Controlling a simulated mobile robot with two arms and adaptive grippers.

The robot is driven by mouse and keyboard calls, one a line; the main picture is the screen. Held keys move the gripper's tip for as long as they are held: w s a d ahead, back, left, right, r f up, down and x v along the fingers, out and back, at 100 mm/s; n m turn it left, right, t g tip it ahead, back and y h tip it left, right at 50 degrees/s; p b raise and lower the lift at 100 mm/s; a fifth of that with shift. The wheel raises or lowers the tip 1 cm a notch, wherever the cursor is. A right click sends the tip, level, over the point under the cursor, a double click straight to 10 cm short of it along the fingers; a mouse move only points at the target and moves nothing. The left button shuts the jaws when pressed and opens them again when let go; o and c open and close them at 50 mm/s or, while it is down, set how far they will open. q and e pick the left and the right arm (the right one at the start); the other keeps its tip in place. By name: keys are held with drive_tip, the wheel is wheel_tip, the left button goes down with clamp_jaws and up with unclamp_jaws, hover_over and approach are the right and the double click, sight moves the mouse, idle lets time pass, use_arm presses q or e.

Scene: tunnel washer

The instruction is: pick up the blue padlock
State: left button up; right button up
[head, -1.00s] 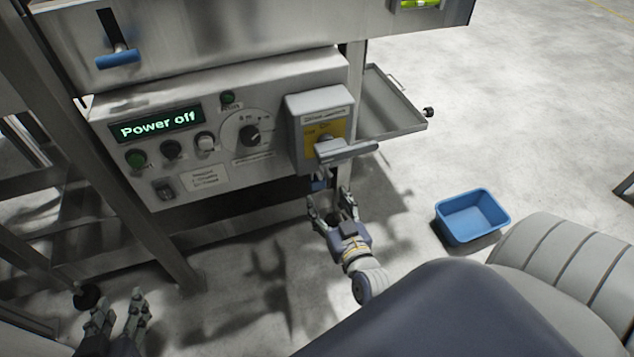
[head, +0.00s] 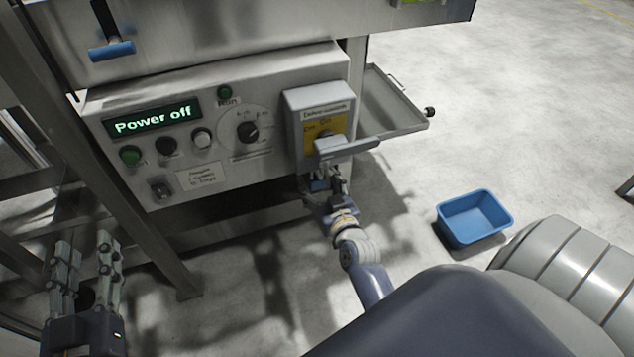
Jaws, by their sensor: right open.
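The blue padlock (head: 319,185) shows as a small blue patch just under the grey switch box (head: 320,118), below its lever handle. It is mostly hidden by my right gripper. My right gripper (head: 323,182) is directly under the switch box with its fingers around or beside the padlock; I cannot tell whether they touch it. It is open. My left gripper (head: 84,262) is at the lower left, in front of the machine frame, with its two fingers apart and nothing between them.
The control panel (head: 215,150) has a display reading "Power off", several buttons and a dial. A metal tray (head: 392,105) sticks out right of the switch box. A blue bin (head: 473,217) stands on the floor at right. The floor around the bin is mostly clear.

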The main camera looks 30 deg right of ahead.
drive_tip(key=shift+w, duration=0.1)
drive_tip(key=c, duration=1.2)
use_arm(q)
drive_tip(key=shift+r, duration=0.2)
drive_tip(key=shift+f, duration=0.1)
use_arm(e)
drive_tip(key=shift+r, duration=0.2)
drive_tip(key=shift+r+p, duration=0.6)
drive_tip(key=shift+r, duration=0.1)
use_arm(q)
drive_tip(key=s+a+f+g+y+p, duration=0.1)
drive_tip(key=s+a+f+g, duration=0.2)
drive_tip(key=s+f+g, duration=0.3)
drive_tip(key=s+a+f+g+y+p, duration=0.2)
drive_tip(key=s+f+g, duration=0.4)
drive_tip(key=f, duration=0.5)
drive_tip(key=shift+s+a+f+n+y, duration=0.3)
drive_tip(key=shift+s+a+n, duration=0.15)
drive_tip(key=shift+s, duration=0.15)
use_arm(e)
drive_tip(key=f+v, duration=0.2)
drive_tip(key=v, duration=1.6)
drive_tip(key=shift+f, duration=0.5)
